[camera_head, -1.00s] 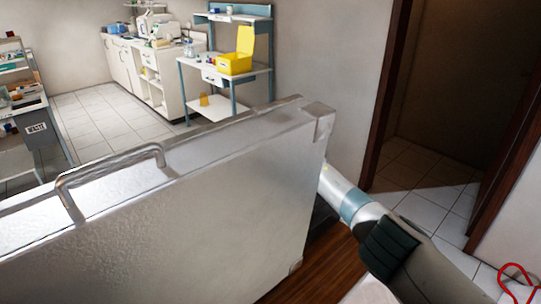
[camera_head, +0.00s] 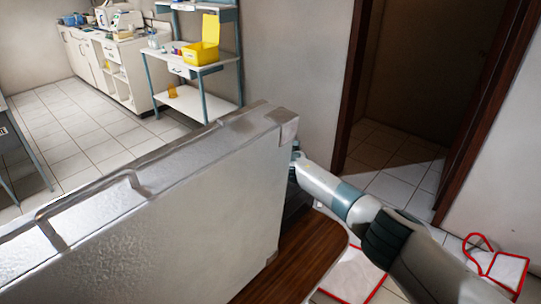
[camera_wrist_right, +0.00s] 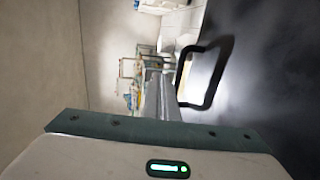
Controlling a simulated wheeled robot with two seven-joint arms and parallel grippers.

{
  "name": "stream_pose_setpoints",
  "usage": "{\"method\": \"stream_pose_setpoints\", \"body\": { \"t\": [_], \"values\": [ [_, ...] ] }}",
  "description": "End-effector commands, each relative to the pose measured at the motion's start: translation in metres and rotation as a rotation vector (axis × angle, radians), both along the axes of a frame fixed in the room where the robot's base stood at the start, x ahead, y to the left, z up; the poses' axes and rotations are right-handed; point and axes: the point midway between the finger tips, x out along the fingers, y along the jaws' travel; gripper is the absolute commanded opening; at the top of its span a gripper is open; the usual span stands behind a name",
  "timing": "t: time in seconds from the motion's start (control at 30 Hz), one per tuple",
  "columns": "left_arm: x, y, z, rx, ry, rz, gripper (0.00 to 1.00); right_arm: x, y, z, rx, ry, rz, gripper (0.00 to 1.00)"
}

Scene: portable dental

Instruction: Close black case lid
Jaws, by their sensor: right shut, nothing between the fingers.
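The case lid (camera_head: 200,220) stands upright like a wall in the head view, with its silver-grey face towards me. A metal handle (camera_head: 88,207) runs along its top edge at the left. My right arm comes in from the right and reaches behind the lid's right end, which hides its gripper there. In the right wrist view my right gripper (camera_wrist_right: 161,97) is shut and empty, beside a dark panel (camera_wrist_right: 265,85) with a black handle (camera_wrist_right: 207,75). I cannot tell whether it touches the panel. My left gripper is in neither view.
A brown wooden tabletop (camera_head: 305,257) shows under the lid's right end. Behind stand a white cabinet (camera_head: 120,75) and a shelf stand with a yellow box (camera_head: 198,54). An open doorway (camera_head: 415,90) is at the right. A red-edged white item (camera_head: 505,272) lies at lower right.

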Motion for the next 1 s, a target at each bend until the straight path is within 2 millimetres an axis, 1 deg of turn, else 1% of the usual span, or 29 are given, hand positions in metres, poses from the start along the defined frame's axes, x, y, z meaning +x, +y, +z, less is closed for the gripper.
{"method": "stream_pose_setpoints", "body": {
  "t": [0.03,0.27,0.37,0.7,1.0],
  "values": [
    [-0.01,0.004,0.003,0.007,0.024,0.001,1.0,-0.002,-0.004,0.003,-0.002,-0.001,0.0,0.0],
    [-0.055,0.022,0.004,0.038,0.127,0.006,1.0,-0.014,-0.017,0.005,-0.001,0.002,0.003,0.0],
    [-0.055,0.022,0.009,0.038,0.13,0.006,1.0,-0.02,-0.028,0.009,-0.002,-0.002,0.002,0.0],
    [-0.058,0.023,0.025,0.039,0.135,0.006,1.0,-0.048,-0.063,0.016,-0.003,0.001,0.003,0.0],
    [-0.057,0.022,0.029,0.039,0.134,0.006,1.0,-0.072,-0.095,0.023,-0.001,0.002,0.003,0.0]
  ]
}}
